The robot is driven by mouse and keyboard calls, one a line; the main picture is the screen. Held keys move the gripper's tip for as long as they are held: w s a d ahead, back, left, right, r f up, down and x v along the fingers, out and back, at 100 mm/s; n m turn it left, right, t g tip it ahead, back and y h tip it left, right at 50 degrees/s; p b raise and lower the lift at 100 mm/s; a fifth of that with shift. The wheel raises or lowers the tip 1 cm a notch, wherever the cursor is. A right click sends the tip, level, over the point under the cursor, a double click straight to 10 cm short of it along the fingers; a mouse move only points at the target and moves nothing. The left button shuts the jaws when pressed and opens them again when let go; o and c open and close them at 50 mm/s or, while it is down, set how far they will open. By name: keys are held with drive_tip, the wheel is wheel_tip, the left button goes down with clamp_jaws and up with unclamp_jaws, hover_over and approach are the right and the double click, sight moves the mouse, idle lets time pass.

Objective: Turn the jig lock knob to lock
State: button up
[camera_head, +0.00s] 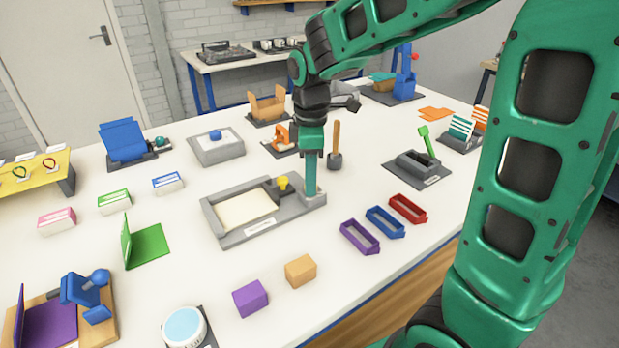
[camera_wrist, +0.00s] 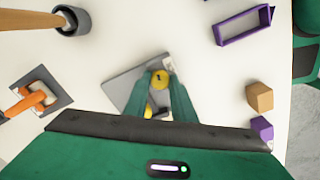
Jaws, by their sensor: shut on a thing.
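The grey jig (camera_head: 222,232) lies on the white table with a pale panel in its frame and a label on its front edge. My gripper (camera_head: 312,194) points straight down at the jig's right end and hides what is between its fingertips in the head view. In the wrist view, a round yellow knob (camera_wrist: 160,76) with a dark mark on top sits between the tips of my gripper (camera_wrist: 168,78), on the grey jig (camera_wrist: 124,88). The fingers are shut on this knob. A second yellow part (camera_head: 283,182) stands on the jig left of my gripper.
A mallet (camera_head: 335,160) stands behind my gripper. Purple, blue and red trays (camera_head: 385,220) lie to the right front. A purple cube (camera_head: 250,298) and an orange cube (camera_head: 300,271) stand in front. A grey lever fixture (camera_head: 415,170) is at the right.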

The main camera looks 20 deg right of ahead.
drive_tip(key=m, duration=0.4)
drive_tip(key=shift+w+r+m, duration=0.1)
drive_tip(key=shift+w+m, duration=0.1)
drive_tip(key=shift+m, duration=0.2)
drive_tip(key=m, duration=0.3)
drive_tip(key=shift+m, duration=0.3)
drive_tip(key=m, duration=0.3)
drive_tip(key=shift+m, duration=2.2)
drive_tip(key=o, duration=1.1)
drive_tip(key=shift+c, duration=0.2)
drive_tip(key=shift+s, duration=0.1)
